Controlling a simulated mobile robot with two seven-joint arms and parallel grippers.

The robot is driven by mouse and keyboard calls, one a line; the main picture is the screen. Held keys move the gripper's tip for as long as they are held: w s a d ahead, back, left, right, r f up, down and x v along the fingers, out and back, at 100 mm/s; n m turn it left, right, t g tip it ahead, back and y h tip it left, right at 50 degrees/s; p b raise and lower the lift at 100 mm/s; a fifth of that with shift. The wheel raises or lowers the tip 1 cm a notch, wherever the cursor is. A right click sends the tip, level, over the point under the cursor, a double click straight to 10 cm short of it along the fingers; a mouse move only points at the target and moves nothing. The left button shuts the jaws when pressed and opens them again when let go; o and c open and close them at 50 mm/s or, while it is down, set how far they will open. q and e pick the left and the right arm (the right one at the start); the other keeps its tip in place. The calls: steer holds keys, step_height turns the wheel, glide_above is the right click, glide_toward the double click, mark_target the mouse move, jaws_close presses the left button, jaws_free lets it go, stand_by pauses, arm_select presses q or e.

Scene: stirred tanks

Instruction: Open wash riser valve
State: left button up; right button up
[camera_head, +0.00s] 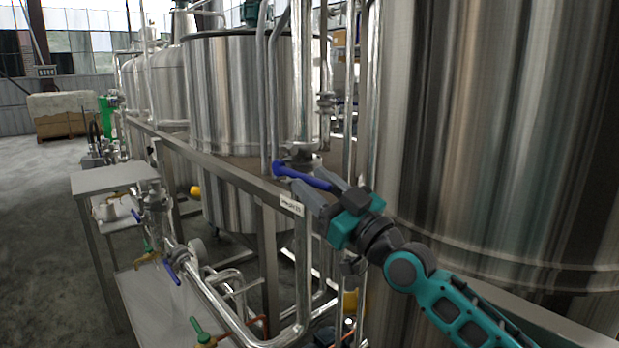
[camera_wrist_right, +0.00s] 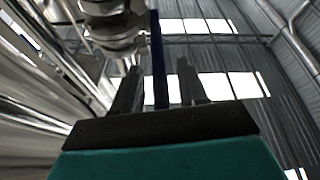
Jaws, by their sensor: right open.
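The wash riser valve (camera_head: 300,158) sits on a vertical steel pipe beside the large right tank. Its blue lever handle (camera_head: 288,172) points toward the lower right, across the pipe. The valve body also shows in the right wrist view (camera_wrist_right: 112,28). My right gripper (camera_head: 309,178) is open at the handle, with one finger on each side of it. In the right wrist view the blue handle (camera_wrist_right: 157,55) runs between the two fingers (camera_wrist_right: 159,72), with gaps visible on both sides. I cannot tell whether either finger touches it. My left gripper is not in view.
A steel rail (camera_head: 225,174) with a white label (camera_head: 291,204) runs just below the valve. The right tank (camera_head: 500,130) stands close to my right arm. Another blue-handled valve (camera_head: 171,272) and a green-handled one (camera_head: 201,330) are lower left. Open floor (camera_head: 40,220) lies far left.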

steer(key=shift+x, duration=0.95)
jaws_close()
